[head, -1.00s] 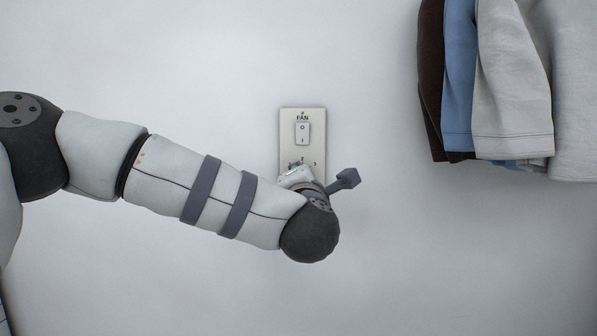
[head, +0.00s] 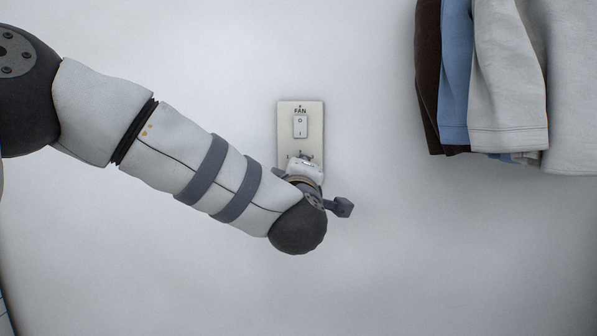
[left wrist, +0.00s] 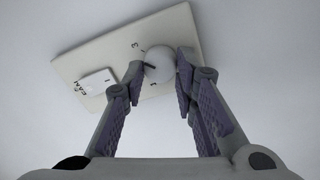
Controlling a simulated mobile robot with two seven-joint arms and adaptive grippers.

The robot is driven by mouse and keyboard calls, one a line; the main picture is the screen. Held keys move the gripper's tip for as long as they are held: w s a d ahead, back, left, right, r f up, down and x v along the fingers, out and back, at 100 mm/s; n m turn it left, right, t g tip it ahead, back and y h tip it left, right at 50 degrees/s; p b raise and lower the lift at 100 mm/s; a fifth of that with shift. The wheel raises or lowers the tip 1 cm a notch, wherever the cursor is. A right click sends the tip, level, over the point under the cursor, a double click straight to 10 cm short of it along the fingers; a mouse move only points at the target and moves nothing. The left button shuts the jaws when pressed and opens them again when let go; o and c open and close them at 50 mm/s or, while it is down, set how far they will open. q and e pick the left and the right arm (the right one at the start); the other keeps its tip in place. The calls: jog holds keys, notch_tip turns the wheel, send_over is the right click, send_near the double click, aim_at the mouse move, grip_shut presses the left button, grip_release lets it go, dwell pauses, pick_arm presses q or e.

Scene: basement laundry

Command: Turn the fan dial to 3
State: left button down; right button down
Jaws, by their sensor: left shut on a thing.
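The fan plate (head: 286,135) is a cream wall panel with the word FAN and a white rocker switch (head: 300,127) above the dial area. In the left wrist view, the round pale dial (left wrist: 160,66) has a dark pointer line, and a 3 shows on the plate (left wrist: 180,22) near it. My left gripper (left wrist: 158,70) has one finger on each side of the dial and is shut on it. In the head view, my left gripper (head: 305,160) and wrist cover the dial and most of its numbers. I cannot tell surely which number the pointer meets. My right gripper is not in view.
Brown, blue and pale grey clothes (head: 505,85) hang at the upper right, clear of my arm. The wall (head: 430,250) around the plate is otherwise bare, with free room below and to the right.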

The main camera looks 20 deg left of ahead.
pick_arm(q)
jog(key=shift+r+m, duration=0.1)
jog(key=shift+m, duration=0.4)
jog(key=c, duration=1.3)
grip_release()
jog(key=shift+s, duration=0.1)
jog(key=v, duration=1.1)
jog(key=shift+s, duration=0.45)
